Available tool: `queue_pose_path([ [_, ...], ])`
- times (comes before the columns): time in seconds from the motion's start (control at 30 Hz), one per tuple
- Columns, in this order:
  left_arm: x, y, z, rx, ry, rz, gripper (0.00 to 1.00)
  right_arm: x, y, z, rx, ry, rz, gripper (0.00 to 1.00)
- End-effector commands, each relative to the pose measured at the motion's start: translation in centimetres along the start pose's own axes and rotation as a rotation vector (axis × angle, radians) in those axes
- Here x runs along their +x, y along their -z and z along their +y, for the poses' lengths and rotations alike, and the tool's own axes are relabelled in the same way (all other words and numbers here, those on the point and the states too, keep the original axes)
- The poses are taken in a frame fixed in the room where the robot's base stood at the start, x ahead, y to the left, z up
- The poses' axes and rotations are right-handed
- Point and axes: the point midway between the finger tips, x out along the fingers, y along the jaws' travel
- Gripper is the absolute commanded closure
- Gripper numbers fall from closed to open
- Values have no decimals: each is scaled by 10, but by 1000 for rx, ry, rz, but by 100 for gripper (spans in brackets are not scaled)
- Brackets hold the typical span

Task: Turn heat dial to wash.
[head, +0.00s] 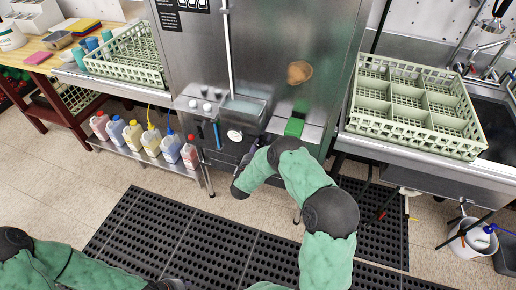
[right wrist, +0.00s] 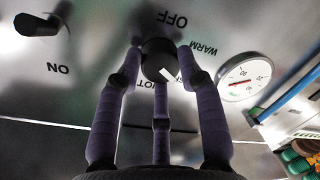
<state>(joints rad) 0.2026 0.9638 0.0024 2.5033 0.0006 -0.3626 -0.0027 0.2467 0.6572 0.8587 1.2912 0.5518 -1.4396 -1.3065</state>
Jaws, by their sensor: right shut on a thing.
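The heat dial (right wrist: 158,58) is a round black knob with a white pointer mark on a steel panel in the right wrist view. The pointer aims down and right, between the words WARM and HOT. A label there is partly hidden by a finger and I cannot read it fully. My right gripper (right wrist: 160,66) is shut on the dial, its purple fingers around it. In the head view my right gripper (head: 244,178) is at the machine's lower front and hides the dial. Only a dark bit of my left gripper (head: 170,285) shows at the bottom edge.
A round gauge (right wrist: 244,76) sits right of the dial, a black lever (right wrist: 38,24) marked ON to its left. Several jugs (head: 150,140) stand on the left low shelf. Green racks (head: 418,108) rest on both counters. A black mat (head: 200,240) covers the floor.

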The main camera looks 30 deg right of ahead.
Motion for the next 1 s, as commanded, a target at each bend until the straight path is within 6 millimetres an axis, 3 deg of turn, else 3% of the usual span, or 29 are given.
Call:
queue_pose_path([
  [0.03, 0, 0, 0, 0, 0, 0, 60, 0, 1, 0, 1, 0, 2, 56],
  [0.1, 0, 0, 0, 0, 0, 0, 60, 0, 1, 0, 1, 0, 2, 38],
  [0.57, 0, 0, 0, 0, 0, 0, 60, -9, 1, 0, 0, 2, 2, 38],
  [1.0, 0, 0, 0, 0, 0, 0, 60, -89, 1, -1, -1, 4, 3, 38],
])
